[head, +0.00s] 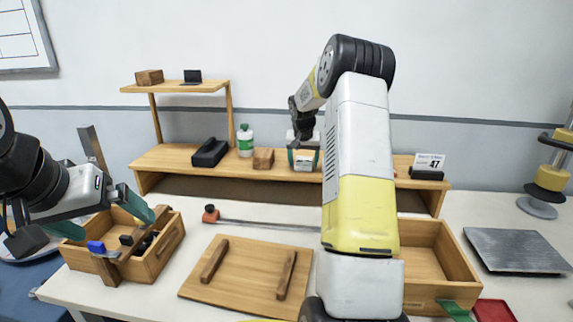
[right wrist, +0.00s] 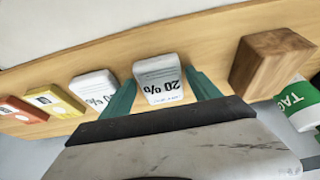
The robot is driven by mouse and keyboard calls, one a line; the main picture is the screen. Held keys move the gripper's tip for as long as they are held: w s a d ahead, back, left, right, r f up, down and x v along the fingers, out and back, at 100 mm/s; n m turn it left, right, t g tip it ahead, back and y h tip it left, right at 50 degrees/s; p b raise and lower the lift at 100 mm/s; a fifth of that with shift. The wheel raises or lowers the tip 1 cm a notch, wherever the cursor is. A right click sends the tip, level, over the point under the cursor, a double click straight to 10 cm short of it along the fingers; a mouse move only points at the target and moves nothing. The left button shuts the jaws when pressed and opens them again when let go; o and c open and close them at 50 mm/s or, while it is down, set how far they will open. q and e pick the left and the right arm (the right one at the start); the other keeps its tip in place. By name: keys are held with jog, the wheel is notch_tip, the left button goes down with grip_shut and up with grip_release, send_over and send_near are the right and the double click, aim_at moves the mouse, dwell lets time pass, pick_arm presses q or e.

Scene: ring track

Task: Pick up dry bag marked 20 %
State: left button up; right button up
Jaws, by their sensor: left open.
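The dry bag marked 20 % (right wrist: 158,80) is a small white pack on the wooden shelf. It sits between the teal fingers of my right gripper (right wrist: 160,76) in the right wrist view. The fingers lie close along its two sides, and I cannot tell whether they press on it. In the head view my right gripper (head: 304,156) is at the shelf with the white bag (head: 304,163) between its fingers. My left gripper (head: 106,214) is open above the wooden box at the left, with nothing visible between its fingers.
Another white bag (right wrist: 94,88), a yellow pack (right wrist: 54,100) and an orange pack (right wrist: 20,109) stand along the shelf. A wooden block (right wrist: 270,62) and a green-and-white bottle (right wrist: 298,102) are on the other side. A wooden board (head: 247,277) lies on the table. My right arm hides part of the shelf.

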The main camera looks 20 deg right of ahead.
jog(key=c, duration=1)
